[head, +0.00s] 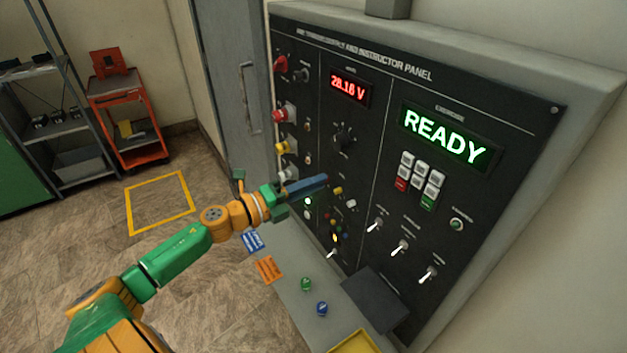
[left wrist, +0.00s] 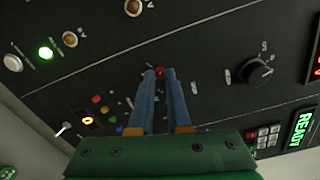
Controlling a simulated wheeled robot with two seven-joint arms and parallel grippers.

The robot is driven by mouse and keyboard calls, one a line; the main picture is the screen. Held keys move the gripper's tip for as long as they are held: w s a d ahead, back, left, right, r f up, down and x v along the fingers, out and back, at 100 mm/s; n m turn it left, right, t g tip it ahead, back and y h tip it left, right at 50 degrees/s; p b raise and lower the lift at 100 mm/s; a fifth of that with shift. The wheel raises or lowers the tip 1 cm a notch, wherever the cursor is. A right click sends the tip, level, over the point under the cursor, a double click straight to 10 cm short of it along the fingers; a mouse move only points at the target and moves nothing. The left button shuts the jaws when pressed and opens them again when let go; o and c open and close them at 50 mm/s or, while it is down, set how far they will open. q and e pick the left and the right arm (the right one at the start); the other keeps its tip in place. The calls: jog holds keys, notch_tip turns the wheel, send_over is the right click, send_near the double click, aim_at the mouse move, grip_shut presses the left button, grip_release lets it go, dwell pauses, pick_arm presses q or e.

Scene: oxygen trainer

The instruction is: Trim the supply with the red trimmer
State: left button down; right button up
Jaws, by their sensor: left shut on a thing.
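The instrument panel (head: 375,100) is dark and upright, and its red voltage display (head: 349,87) reads 28.16 V. My left gripper (head: 325,180) reaches the panel's lower middle, its blue fingers pointing into the face. In the left wrist view the fingertips (left wrist: 160,75) are closed around the small red trimmer (left wrist: 160,70), of which only a little red shows between them. In the head view the red trimmer is hidden behind the fingers. My right gripper is in neither view.
A yellow trimmer (head: 338,190) and a white one (head: 351,203) sit close by the fingers. Toggle switches (head: 400,247) and a rotary knob (head: 344,138) are nearby. A green display (head: 444,137) reads READY. A grey ledge (head: 290,283) with tags juts out below.

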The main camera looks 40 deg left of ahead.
pick_arm(q)
jog(key=shift+r+n, duration=0.1)
jog(key=shift+n, duration=0.5)
jog(key=c, duration=0.9)
grip_release()
jog(key=shift+w, duration=0.1)
jog(key=b+v, duration=0.1)
jog(key=v, duration=0.6)
